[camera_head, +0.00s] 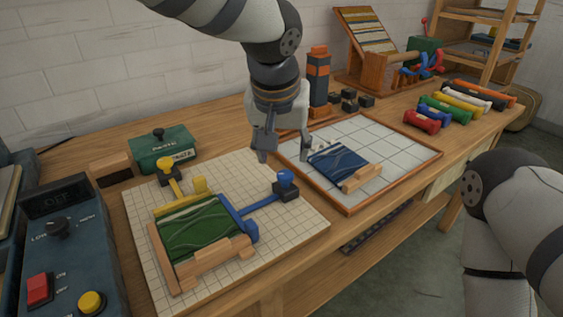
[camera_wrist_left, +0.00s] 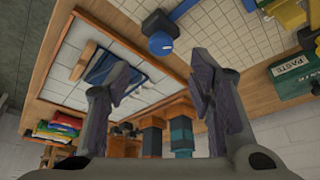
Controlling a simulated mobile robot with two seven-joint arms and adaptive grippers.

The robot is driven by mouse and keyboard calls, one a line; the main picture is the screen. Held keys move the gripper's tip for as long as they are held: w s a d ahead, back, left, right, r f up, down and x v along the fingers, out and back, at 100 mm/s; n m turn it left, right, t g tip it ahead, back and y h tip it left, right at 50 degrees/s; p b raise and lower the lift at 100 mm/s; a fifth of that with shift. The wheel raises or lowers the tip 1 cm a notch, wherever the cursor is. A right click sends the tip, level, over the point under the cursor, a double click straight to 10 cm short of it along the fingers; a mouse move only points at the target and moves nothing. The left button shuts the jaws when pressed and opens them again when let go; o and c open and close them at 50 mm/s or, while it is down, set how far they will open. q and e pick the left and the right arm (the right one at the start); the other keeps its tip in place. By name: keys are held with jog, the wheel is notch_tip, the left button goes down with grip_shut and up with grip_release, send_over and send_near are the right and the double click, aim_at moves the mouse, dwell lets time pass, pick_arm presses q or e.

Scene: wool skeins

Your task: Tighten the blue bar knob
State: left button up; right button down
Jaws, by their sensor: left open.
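The blue bar knob (camera_head: 285,178) stands on a dark block at the right end of the blue bar (camera_head: 256,206), on the white gridded board. It also shows in the left wrist view as a round blue knob (camera_wrist_left: 160,43). My left gripper (camera_head: 284,151) is open and empty, pointing down above the board's far right edge. It is apart from the knob, a little behind and above it. In the left wrist view the knob lies beyond the two open fingertips (camera_wrist_left: 163,82). My right arm is at the right edge; its gripper is out of view.
Green wool (camera_head: 198,230) lies on the gridded board (camera_head: 300,222) between wooden and coloured bars. A yellow knob (camera_head: 165,165) stands at its back left. A framed tray (camera_head: 405,150) holds blue wool. A green paste box (camera_head: 163,150) and a control box (camera_head: 75,250) are at left.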

aim_at(285, 174)
pick_arm(q)
jog(key=x, duration=0.8)
jog(key=shift+b, duration=0.4)
jog(key=shift+a, duration=0.1)
jog(key=c, duration=1.1)
